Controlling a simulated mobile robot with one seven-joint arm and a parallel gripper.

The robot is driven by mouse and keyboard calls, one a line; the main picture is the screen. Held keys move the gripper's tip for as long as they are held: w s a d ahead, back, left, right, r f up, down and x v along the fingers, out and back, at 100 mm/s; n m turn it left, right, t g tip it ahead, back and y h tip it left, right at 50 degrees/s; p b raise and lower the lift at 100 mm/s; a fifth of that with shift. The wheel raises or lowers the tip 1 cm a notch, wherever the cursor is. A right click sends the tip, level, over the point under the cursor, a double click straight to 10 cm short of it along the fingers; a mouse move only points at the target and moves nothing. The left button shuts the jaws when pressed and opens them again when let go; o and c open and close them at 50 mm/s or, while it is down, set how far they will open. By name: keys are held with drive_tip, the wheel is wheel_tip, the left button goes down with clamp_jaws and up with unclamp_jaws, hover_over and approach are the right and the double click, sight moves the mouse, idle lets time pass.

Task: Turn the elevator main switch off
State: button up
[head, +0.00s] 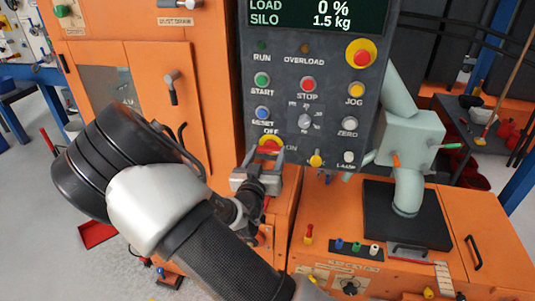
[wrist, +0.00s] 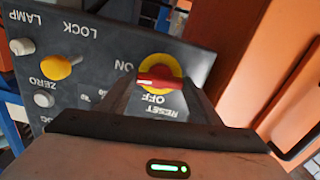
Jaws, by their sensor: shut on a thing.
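The main switch is a red handle on a yellow round plate, low on the dark control panel. It shows in the head view (head: 270,143) and the wrist view (wrist: 158,76). The OFF label lies above it and the ON label to its right in the head view. In the wrist view the handle lies roughly crosswise, one end towards ON. My gripper (head: 269,153) is at the switch, its fingers shut on the handle from either side; it also shows in the wrist view (wrist: 160,88). The exact finger contact is partly hidden.
The panel (head: 330,120) carries START (head: 262,79), STOP (head: 308,84) and other buttons close around the switch, with a red emergency button (head: 361,53) above. A yellow LOCK knob (head: 316,160) sits just right of my gripper. The orange cabinet (head: 215,110) stands left.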

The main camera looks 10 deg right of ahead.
drive_tip(key=n, duration=0.4)
drive_tip(key=shift+p, duration=0.4)
drive_tip(key=n+p, duration=0.1)
drive_tip(key=n, duration=0.4)
drive_tip(key=n+p, duration=0.1)
drive_tip(key=n, duration=0.2)
drive_tip(key=shift+n+p, duration=0.3)
drive_tip(key=shift+n, duration=1.9)
drive_tip(key=o, duration=1.1)
drive_tip(key=v, duration=1.7)
drive_tip(key=shift+s+a+b, duration=0.1)
drive_tip(key=shift+s+b, duration=0.15)
drive_tip(key=shift+b, duration=0.05)
